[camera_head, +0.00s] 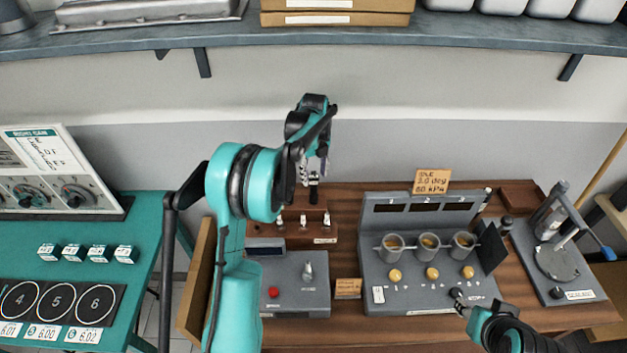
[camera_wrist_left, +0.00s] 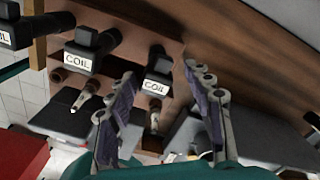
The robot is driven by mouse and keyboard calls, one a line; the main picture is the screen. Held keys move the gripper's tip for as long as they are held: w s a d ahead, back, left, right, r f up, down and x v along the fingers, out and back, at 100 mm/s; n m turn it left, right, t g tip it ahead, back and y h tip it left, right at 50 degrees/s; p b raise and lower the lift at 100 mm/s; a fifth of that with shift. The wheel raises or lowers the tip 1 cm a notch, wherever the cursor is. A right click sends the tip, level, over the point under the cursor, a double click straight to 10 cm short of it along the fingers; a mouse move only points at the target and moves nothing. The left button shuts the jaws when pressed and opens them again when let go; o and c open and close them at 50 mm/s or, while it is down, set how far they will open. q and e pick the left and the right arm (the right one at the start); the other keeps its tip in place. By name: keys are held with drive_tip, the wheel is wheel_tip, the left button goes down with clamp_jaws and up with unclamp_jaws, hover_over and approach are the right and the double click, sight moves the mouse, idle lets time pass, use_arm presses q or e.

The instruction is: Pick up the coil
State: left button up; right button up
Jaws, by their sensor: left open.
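Several black coils with white COIL labels stand in a row on a wooden rack in the left wrist view. One coil (camera_wrist_left: 157,86) shows between the fingers of my open left gripper (camera_wrist_left: 163,78), beyond the fingertips; I cannot see any contact. Another coil (camera_wrist_left: 90,52) and a third coil (camera_wrist_left: 18,28) stand to its left. In the head view my left gripper (camera_head: 313,163) hangs over the back of the wooden rack (camera_head: 300,238), above a dark coil (camera_head: 314,188). My right gripper (camera_head: 458,297) is small, low at the right; its jaws are unclear.
A grey tester box (camera_head: 290,286) stands in front of the rack. A console with several cups (camera_head: 425,285) is to its right. A grey stand (camera_head: 560,262) is at the far right. A shelf (camera_head: 450,30) runs above, and a teal table (camera_head: 80,265) is at left.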

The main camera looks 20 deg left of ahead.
sight(314, 191)
use_arm(q)
drive_tip(key=shift+f, duration=0.4)
drive_tip(key=f, duration=0.4)
drive_tip(key=s+f+b, duration=0.1)
drive_tip(key=f, duration=0.1)
drive_tip(key=shift+d+f, duration=0.1)
drive_tip(key=shift+f, duration=0.3)
drive_tip(key=c, duration=1.2)
